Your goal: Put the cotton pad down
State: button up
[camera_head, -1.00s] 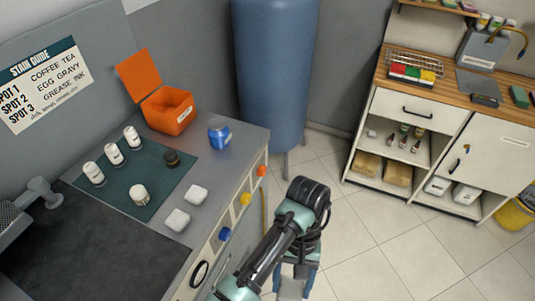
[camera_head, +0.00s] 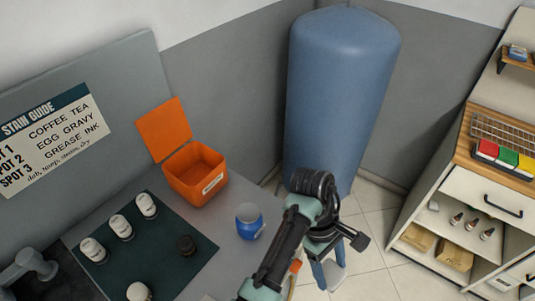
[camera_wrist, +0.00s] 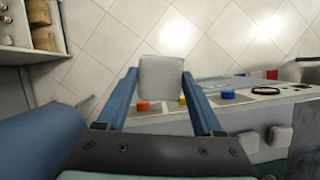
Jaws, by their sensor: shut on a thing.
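My gripper (camera_wrist: 160,88) is shut on a white cotton pad (camera_wrist: 160,75), held between its two blue fingers in the wrist view. In the head view my gripper (camera_head: 332,276) hangs beyond the counter's edge, over the floor, with the pale pad (camera_head: 334,271) small and partly hidden by the fingers. An orange open-lidded bin (camera_head: 196,176) stands at the back of the counter (camera_head: 222,262). A blue jar (camera_head: 249,220) stands in front of it.
A blue tank (camera_head: 340,95) stands behind my arm. A shelf cabinet (camera_head: 490,195) is at right. Bare counter shows around the blue jar.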

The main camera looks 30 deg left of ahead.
jog(key=s+a+n+t+p, duration=0.15)
jog(key=a+n+t, duration=0.25)
jog(key=a+n, duration=0.55)
jog(key=n+t+y+p, duration=0.2)
jog(key=n+y, duration=0.2)
jog(key=n, duration=0.7)
send_over(235, 276)
jog(key=s, duration=0.2)
jog(key=f, duration=0.5)
jog(key=shift+w+f, duration=0.2)
jog(key=shift+f, duration=2.5)
jog(key=shift+f, duration=0.2)
jog(key=o, duration=1.4)
jog(key=shift+o, duration=0.2)
jog(key=shift+r, duration=0.15)
